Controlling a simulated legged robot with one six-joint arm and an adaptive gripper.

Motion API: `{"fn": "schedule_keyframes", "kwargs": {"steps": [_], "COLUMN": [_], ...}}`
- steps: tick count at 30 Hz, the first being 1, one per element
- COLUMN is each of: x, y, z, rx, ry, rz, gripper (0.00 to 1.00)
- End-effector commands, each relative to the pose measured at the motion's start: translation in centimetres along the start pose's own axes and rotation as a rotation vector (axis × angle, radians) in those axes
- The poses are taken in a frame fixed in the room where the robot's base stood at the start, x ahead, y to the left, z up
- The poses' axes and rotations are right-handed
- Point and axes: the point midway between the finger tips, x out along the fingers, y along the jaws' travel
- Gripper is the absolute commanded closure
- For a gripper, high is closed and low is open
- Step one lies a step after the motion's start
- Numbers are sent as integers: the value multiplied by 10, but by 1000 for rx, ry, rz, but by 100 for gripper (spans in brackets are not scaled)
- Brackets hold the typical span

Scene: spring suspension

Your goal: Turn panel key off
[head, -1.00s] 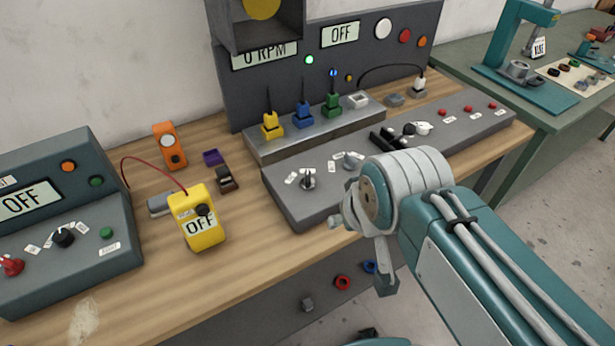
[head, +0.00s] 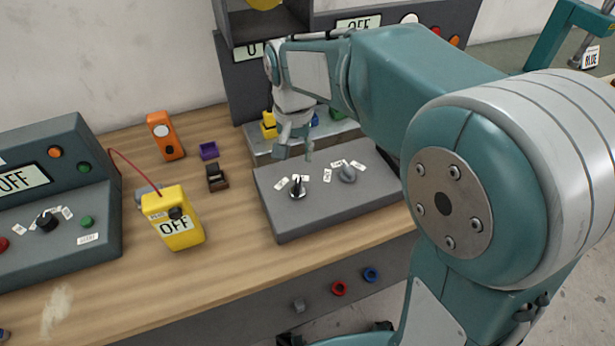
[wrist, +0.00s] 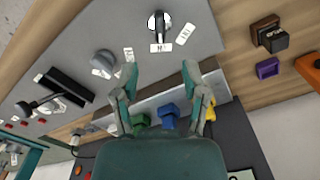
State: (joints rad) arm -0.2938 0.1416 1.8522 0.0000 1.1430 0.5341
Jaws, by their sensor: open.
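The grey control panel (head: 330,212) lies on the wooden bench. A small dark key-like switch on a bright round base (head: 298,188) stands at its left end, with white labels behind it. It also shows in the wrist view (wrist: 158,22), near the top edge. A grey knob (head: 347,173) sits to its right and shows in the wrist view too (wrist: 103,62). My gripper (head: 295,152) is open and empty, pointing down above the panel's back edge, just behind the switch. In the wrist view its spread fingers (wrist: 162,95) are apart from both controls.
Yellow, blue and green connectors (wrist: 168,115) stand on a ledge behind the panel, below my fingers. A yellow meter reading OFF (head: 174,222) stands to the left, near an orange device (head: 165,136) and a purple block (head: 208,150). My arm hides the panel's right side.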

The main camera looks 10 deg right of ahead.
Motion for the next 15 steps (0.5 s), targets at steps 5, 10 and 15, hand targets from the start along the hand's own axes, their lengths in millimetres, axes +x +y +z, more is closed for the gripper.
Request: {"fn": "schedule_keyframes", "kwargs": {"steps": [5, 10, 15], "x": [11, 40, 72], "y": [-3, -4, -2], "z": [-1, 0, -1], "rx": [4, 3, 4], "ry": [-6, -8, -8], "rz": [4, 7, 5], "gripper": [43, 43, 43]}}
